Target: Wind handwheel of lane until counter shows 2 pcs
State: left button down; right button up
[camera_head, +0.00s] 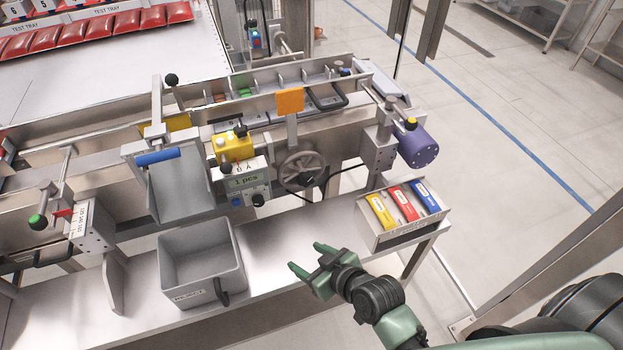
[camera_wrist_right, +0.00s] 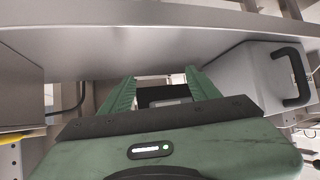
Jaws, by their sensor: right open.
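The grey handwheel (camera_head: 302,170) is mounted on the front side of the lane, right of the counter. The counter display (camera_head: 246,181) reads what looks like 1 pcs. My right gripper (camera_head: 304,258) is open and empty, in front of and below the handwheel, apart from it, near the shelf's front edge. In the right wrist view its two green fingers (camera_wrist_right: 160,88) are spread with nothing held between them. The handwheel is not visible in the wrist view. My left gripper is not in view.
A grey bin (camera_head: 201,265) stands on the shelf under a chute (camera_head: 180,190). A box with yellow, red and blue items (camera_head: 404,203) sits at the shelf's right end. A purple motor (camera_head: 418,146) juts out at the right. A black cable hangs beside the handwheel.

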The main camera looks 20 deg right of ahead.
aim_at(307, 183)
jog(key=w+d+r+m+t+h, duration=0.1)
jog(key=w+r+t, duration=0.1)
jog(key=w, duration=0.3)
jog(key=w+d+r+m+t+h, duration=0.1)
jog(key=w+d+r+t, duration=0.1)
jog(key=w, duration=0.4)
jog(key=w+d+r+t+h, duration=0.1)
jog(key=w+d+r+t, duration=0.1)
jog(key=w, duration=0.4)
jog(key=shift+d+r+m+t+h, duration=0.2)
jog(key=shift+r+m+t+h, duration=0.25)
jog(key=shift+t, duration=0.45)
grip_shut()
jog(key=shift+m, duration=0.45)
jog(key=m, duration=0.3)
jog(key=shift+m, duration=2.4)
